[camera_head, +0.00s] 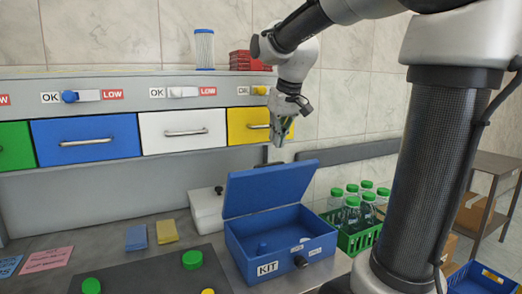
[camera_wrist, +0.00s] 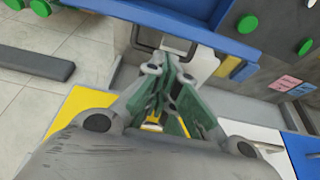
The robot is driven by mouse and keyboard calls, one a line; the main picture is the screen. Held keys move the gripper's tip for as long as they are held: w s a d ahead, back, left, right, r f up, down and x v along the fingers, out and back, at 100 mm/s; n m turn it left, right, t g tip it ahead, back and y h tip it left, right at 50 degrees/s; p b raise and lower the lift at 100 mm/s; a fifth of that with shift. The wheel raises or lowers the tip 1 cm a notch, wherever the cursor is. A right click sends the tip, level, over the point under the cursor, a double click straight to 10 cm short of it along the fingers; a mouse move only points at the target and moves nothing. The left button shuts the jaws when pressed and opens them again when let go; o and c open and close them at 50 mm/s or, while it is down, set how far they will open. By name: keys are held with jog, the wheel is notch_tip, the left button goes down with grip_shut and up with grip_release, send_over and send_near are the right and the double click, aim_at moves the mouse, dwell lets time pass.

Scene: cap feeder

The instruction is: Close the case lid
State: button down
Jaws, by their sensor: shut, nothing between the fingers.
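The blue kit case (camera_head: 280,240) stands open on the table in the head view, with a KIT label and a dark knob on its front. Its lid (camera_head: 268,187) is raised, hinged at the back and tilted slightly backward. A small blue item lies inside the case. My gripper (camera_head: 278,140) is above and behind the lid, in front of the yellow drawer, apart from the lid. In the wrist view my gripper (camera_wrist: 170,75) has its green-padded fingers together and empty. A blue edge (camera_wrist: 190,28) crosses the top of the wrist view; it appears to be the lid.
A green crate (camera_head: 358,240) with several green-capped bottles stands right of the case. A white container (camera_head: 207,212) stands behind left. Blue, white and yellow (camera_head: 248,127) drawers line the back. A dark mat (camera_head: 150,275) with green caps lies left.

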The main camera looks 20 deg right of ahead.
jog(key=w+f, duration=0.6)
jog(key=shift+w+t, duration=0.15)
jog(key=shift+t, duration=0.15)
dwell(0.4)
